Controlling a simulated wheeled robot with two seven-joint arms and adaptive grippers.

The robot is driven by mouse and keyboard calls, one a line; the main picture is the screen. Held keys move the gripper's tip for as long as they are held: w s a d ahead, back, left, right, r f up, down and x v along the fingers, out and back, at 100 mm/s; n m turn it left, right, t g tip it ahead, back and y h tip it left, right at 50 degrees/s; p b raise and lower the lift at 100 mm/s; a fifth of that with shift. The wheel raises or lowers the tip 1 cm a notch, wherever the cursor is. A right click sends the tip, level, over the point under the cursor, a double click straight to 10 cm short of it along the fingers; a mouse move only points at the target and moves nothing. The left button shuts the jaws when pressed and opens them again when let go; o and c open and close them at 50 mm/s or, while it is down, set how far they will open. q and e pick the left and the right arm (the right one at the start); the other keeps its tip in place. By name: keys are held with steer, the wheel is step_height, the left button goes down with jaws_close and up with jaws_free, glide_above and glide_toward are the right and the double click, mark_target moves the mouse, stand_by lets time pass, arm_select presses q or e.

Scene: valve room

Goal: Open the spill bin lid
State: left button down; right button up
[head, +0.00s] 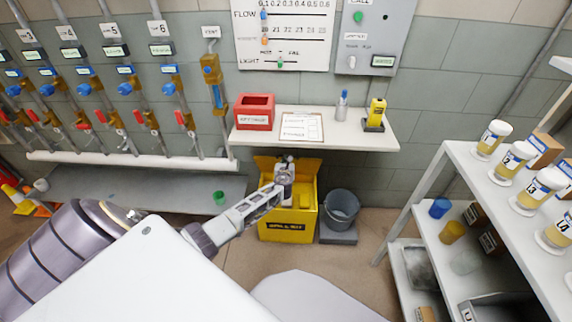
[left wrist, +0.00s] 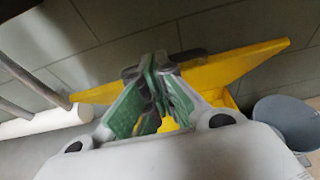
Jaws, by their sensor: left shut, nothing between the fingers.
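The yellow spill bin (head: 288,224) stands on the floor against the back wall, with a black label on its front. Its yellow lid (head: 308,167) is raised at the back, near the wall, and part of the bin's inside shows. My left gripper (head: 285,163) is over the bin, in front of the lid, and hides part of it. In the left wrist view the lid (left wrist: 240,63) spans behind the green-padded fingers of my left gripper (left wrist: 155,72). The fingers are shut and empty. I cannot tell whether they touch the lid. My right gripper is not in view.
A grey bucket (head: 342,207) stands right of the bin. A wall shelf (head: 350,140) above holds a red box (head: 254,112), a clipboard (head: 302,127) and a yellow device (head: 375,115). A rack with jars (head: 520,165) is at right. Pipes with valves line the left wall.

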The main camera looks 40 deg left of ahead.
arm_select(q)
steer(key=shift+w+a+r+p, duration=0.15)
steer(key=shift+w+a+r, duration=0.25)
steer(key=shift+w, duration=0.2)
steer(key=shift+w+a+r+p, duration=0.15)
steer(key=shift+w+a+r, duration=0.1)
steer(key=shift+w+r, duration=0.25)
steer(key=shift+w+a, duration=0.15)
steer(key=shift+w, duration=0.1)
steer(key=shift+r, duration=0.1)
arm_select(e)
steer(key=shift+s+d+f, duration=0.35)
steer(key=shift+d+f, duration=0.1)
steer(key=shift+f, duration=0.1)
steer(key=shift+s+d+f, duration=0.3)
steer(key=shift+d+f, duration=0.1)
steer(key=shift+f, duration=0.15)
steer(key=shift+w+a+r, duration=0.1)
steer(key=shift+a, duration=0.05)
arm_select(q)
steer(key=shift+s, duration=0.1)
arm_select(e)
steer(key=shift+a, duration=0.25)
